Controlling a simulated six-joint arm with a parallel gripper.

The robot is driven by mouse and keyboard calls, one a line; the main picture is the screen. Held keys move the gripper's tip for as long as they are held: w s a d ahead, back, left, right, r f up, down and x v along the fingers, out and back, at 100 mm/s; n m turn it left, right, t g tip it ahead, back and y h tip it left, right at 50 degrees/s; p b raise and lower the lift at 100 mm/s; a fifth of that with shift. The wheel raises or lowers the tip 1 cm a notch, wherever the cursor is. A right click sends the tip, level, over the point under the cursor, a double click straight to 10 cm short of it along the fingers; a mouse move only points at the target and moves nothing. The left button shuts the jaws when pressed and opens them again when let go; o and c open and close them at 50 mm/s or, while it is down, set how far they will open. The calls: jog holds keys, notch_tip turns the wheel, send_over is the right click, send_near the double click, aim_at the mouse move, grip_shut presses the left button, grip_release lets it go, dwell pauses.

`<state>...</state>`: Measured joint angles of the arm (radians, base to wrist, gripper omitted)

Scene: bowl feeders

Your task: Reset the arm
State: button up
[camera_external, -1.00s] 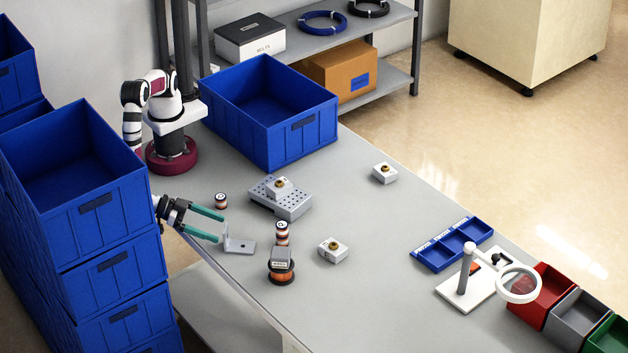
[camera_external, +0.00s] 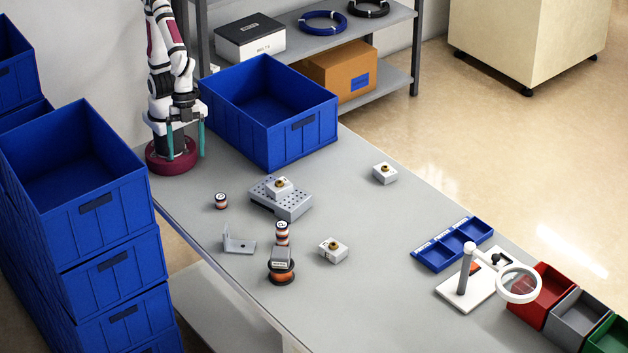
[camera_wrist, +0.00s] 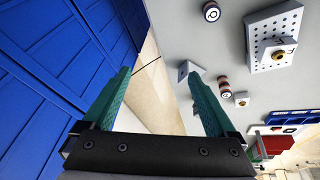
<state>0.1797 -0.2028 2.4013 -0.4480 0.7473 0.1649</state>
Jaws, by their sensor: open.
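My gripper (camera_external: 186,140) is raised close in front of my base, with its teal fingers pointing down. It is open and empty. The wrist view shows both teal fingers (camera_wrist: 158,100) well apart with nothing between them. My arm is folded upright above its base at the back left of the grey table (camera_external: 370,230). No object on the table touches the gripper.
A blue bin (camera_external: 300,140) stands just right of my arm. Stacked blue crates (camera_external: 100,225) rise at the left. A perforated block (camera_external: 282,203), metal bracket (camera_external: 238,244), spools (camera_external: 221,201), small blocks (camera_external: 333,252), blue tray (camera_external: 450,250) and magnifier stand (camera_external: 466,285) are on the table.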

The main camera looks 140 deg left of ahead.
jog(key=s+a+m+g+y, duration=0.1)
jog(key=s+a+g+y, duration=0.2)
jog(key=s+a, duration=0.7)
jog(key=s+r, duration=0.1)
jog(key=s, duration=0.2)
jog(key=shift+a+y, duration=0.4)
